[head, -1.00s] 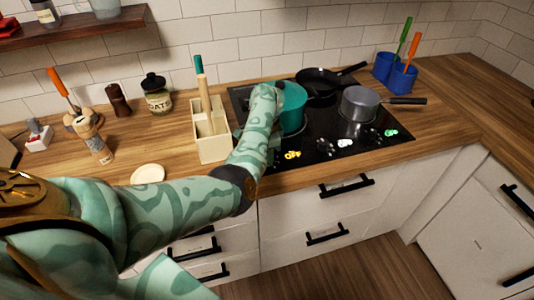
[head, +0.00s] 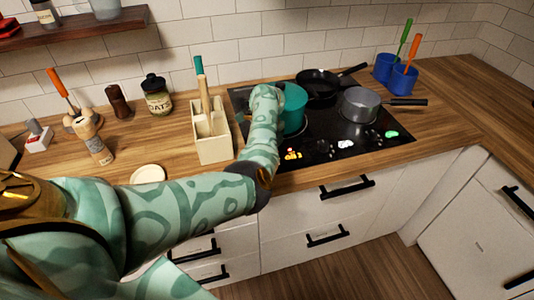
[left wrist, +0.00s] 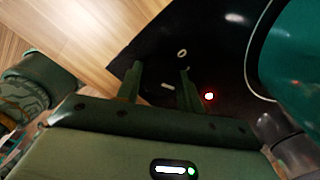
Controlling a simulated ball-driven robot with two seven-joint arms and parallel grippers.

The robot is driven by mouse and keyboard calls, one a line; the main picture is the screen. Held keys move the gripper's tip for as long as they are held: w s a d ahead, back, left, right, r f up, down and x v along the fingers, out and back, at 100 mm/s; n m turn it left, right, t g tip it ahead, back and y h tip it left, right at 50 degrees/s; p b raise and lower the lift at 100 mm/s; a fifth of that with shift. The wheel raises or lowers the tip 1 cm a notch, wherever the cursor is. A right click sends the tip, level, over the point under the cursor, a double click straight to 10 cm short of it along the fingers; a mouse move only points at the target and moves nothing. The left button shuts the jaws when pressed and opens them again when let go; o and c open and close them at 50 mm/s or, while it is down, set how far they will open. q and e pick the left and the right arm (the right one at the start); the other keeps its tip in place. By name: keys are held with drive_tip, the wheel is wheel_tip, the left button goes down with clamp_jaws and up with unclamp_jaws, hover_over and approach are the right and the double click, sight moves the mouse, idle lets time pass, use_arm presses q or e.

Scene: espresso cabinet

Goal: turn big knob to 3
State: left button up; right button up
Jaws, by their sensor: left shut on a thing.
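The black cooktop (head: 330,130) has a row of knobs and lit symbols along its front edge. In the head view, my left forearm reaches over the cooktop's left side and hides my left gripper and what it holds. In the left wrist view, my left gripper (left wrist: 158,80) is shut on the big knob (left wrist: 165,95), which is dark and hard to tell from the black glass. A short white line shows between the fingers. A white 0 mark (left wrist: 182,53) lies on the glass just past the fingertips, and a red light (left wrist: 208,96) glows beside the right finger. My right gripper is in neither view.
A teal pot (head: 294,106) stands behind my left forearm, close to it. A black pan (head: 320,82) and a grey saucepan (head: 357,105) are further back and right. A utensil box (head: 212,140) stands left of the forearm.

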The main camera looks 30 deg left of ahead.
use_arm(q)
drive_tip(key=m+p, duration=0.1)
drive_tip(key=m, duration=0.4)
drive_tip(key=shift+w+r+m, duration=0.1)
drive_tip(key=shift+m, duration=0.2)
drive_tip(key=m+p, duration=0.1)
drive_tip(key=m, duration=0.4)
idle(0.4)
drive_tip(key=o, duration=1)
wheel_tip(320, 180, up, 16)
drive_tip(key=p, duration=0.5)
